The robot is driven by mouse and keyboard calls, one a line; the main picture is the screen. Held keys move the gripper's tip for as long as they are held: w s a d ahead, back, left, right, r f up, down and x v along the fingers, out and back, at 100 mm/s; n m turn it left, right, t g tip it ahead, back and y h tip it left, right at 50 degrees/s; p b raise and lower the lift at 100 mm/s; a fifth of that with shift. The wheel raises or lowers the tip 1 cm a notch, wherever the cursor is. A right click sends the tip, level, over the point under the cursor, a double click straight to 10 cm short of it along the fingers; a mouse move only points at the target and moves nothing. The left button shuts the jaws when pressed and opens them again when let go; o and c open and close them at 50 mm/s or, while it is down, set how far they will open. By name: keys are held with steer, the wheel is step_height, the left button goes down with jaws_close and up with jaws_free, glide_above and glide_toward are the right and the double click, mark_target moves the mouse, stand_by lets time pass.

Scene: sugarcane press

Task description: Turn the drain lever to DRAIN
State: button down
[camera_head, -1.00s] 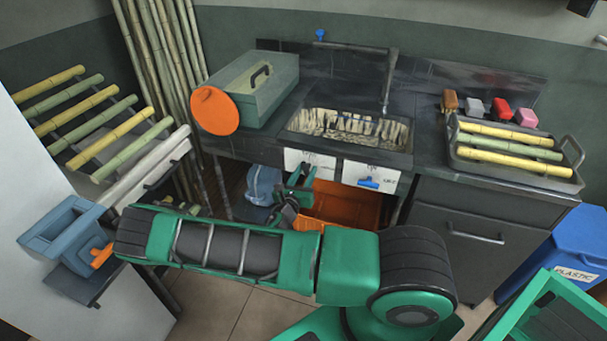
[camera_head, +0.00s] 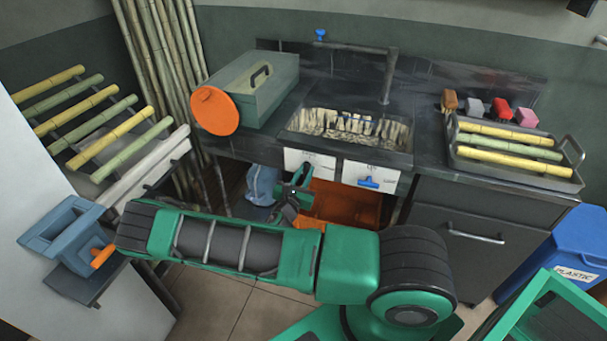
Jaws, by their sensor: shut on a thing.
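Two white label plates sit under the front edge of the sink (camera_head: 291,125). The right plate (camera_head: 388,172) carries a blue lever (camera_head: 369,183), lying nearly level. My gripper (camera_head: 302,176) is at the lower edge of the left plate (camera_head: 318,160), seen from behind and small. It is shut on what appears to be the drain lever there, which the fingers and wrist hide. The print on the plates is too small to read, so I cannot tell the lever's exact angle.
An orange bin (camera_head: 340,202) and a blue-grey bag (camera_head: 262,185) are under the counter behind my wrist. A green box (camera_head: 265,95), an orange disc (camera_head: 215,110) and a tray of cane (camera_head: 575,150) stand on the counter. A blue vise-like device (camera_head: 65,232) is at left.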

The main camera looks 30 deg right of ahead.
steer(key=shift+m, duration=0.5)
steer(key=c, duration=1.7)
jaws_free()
steer(key=v, duration=1)
steer(key=shift+s+a, duration=0.25)
steer(key=shift+a, duration=0.1)
